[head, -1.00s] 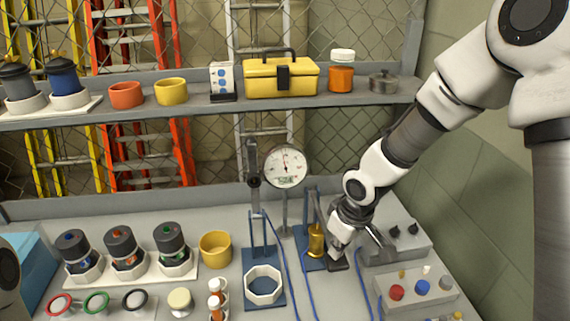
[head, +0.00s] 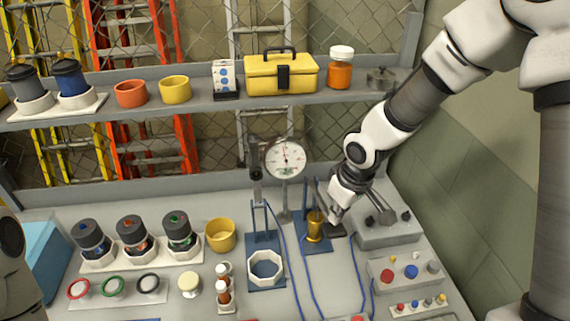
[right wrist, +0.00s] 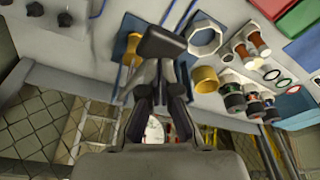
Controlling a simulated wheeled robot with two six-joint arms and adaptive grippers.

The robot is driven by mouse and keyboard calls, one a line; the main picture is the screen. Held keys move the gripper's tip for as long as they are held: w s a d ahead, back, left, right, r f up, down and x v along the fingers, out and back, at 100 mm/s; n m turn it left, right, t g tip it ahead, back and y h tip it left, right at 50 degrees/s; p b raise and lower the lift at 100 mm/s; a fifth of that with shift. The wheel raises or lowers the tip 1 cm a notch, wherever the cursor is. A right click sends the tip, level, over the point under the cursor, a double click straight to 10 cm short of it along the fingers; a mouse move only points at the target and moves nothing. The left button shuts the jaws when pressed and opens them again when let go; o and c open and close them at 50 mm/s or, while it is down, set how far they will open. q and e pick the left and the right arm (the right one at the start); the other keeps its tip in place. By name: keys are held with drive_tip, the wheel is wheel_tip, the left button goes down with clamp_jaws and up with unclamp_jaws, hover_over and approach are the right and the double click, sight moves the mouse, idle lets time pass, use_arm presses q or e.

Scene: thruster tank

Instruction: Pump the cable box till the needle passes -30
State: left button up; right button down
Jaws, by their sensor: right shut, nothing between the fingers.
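A round white gauge (head: 284,158) stands on a post at the back of the bench. Its needle points nearly straight up; its numbers are too small to read. Right of it, a brass pump cylinder (head: 314,229) stands on a blue base with thin uprights. It also shows in the right wrist view (right wrist: 133,44). My right gripper (head: 334,216) is shut and empty, just right of the cylinder. In the right wrist view a dark block (right wrist: 160,42) lies just beyond its fingertips; I cannot tell whether they touch. I cannot tell which object is the cable box. My left gripper is out of view.
A white octagonal ring (head: 265,281) sits on a blue stand left of the pump. A grey box with knobs (head: 385,233) and a panel of coloured buttons (head: 390,282) stand at the right. Blue cables (head: 312,285) run across the front. A loaded shelf (head: 205,107) spans above.

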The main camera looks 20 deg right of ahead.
wheel_tip(320, 180, down, 13)
drive_tip(key=b, duration=1.2)
wheel_tip(320, 180, up, 13)
drive_tip(key=p, duration=1.2)
drive_tip(key=shift+r+p, duration=0.2)
drive_tip(key=shift+p, duration=0.2)
drive_tip(key=shift+s+f, duration=0.1)
drive_tip(key=shift+f, duration=0.1)
